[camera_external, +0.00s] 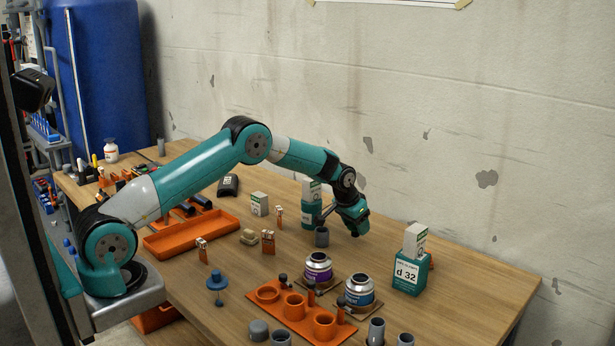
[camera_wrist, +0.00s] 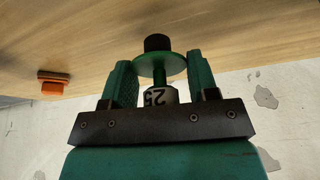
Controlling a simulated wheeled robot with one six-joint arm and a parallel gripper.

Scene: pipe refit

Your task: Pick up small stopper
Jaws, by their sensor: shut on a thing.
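In the wrist view a small stopper (camera_wrist: 158,64) sits between the two fingers of my gripper (camera_wrist: 160,72). It has a black knob, a green disc, a green stem and a white part marked 25. The stopper cannot be made out clearly there.
Purple (camera_external: 318,268) and blue (camera_external: 359,291) labelled jars stand in front of my gripper. A green box marked d 32 (camera_external: 408,274) is to its right. An orange holder (camera_external: 294,305), a blue stopper-like piece (camera_external: 216,283) and an orange tray (camera_external: 190,238) lie nearer or left.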

